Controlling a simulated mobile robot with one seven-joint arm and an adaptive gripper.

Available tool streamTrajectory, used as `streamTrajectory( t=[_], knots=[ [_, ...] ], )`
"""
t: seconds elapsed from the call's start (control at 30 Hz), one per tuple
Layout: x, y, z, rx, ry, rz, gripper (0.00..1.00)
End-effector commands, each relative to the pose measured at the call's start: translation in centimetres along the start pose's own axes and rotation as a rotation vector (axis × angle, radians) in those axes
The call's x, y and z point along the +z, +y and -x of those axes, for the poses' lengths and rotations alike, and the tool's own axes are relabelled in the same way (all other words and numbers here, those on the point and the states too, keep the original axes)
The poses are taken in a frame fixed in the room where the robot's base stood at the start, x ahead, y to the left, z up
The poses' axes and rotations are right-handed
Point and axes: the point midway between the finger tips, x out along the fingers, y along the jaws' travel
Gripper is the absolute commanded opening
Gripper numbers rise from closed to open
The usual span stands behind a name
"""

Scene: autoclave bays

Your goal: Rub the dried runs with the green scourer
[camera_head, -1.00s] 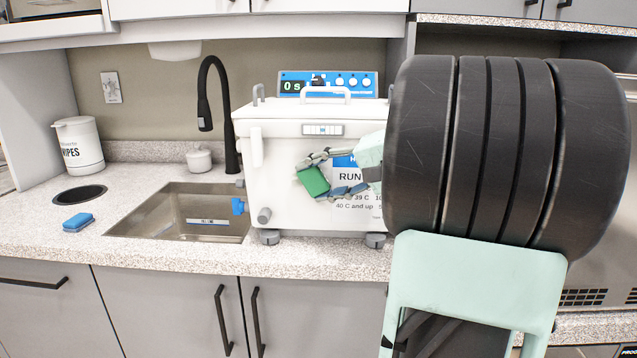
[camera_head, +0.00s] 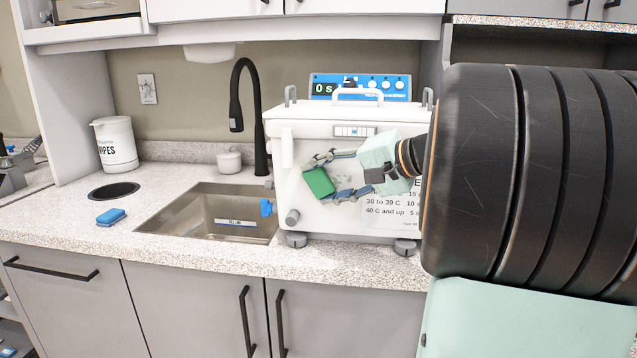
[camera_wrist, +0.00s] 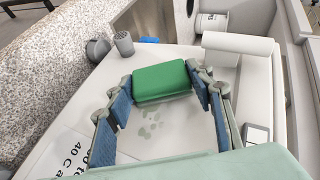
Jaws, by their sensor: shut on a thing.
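My gripper (camera_head: 330,178) is shut on the green scourer (camera_head: 319,182), in front of the white bath (camera_head: 290,150) with the blue control panel. In the wrist view the scourer (camera_wrist: 162,82) sits between the blue-padded fingers (camera_wrist: 160,88). Pale grey-green spots, seemingly the dried runs (camera_wrist: 152,128), show on the bath's white front there, between the fingers and just below the scourer. I cannot tell whether the scourer touches the front.
The sink (camera_head: 205,212) with a black tap (camera_head: 237,110) lies left of the bath. A blue sponge (camera_head: 111,217), a round black-rimmed opening (camera_head: 114,190) and a wipes tub (camera_head: 116,146) are further left. The bath's drain tap (camera_head: 292,217) sticks out at its lower left.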

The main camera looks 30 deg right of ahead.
Motion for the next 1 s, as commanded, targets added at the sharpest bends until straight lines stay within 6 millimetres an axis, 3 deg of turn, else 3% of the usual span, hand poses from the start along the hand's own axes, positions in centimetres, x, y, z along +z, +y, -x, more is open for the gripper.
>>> streamTrajectory(
  t=[0.5, 1.0],
  knots=[
    [4.6, 0.1, 2.1, 0.002, 0.002, -0.003, 0.26],
    [5.3, 0.1, 2.5, 0.003, 0.002, -0.004, 0.26]
  ],
)
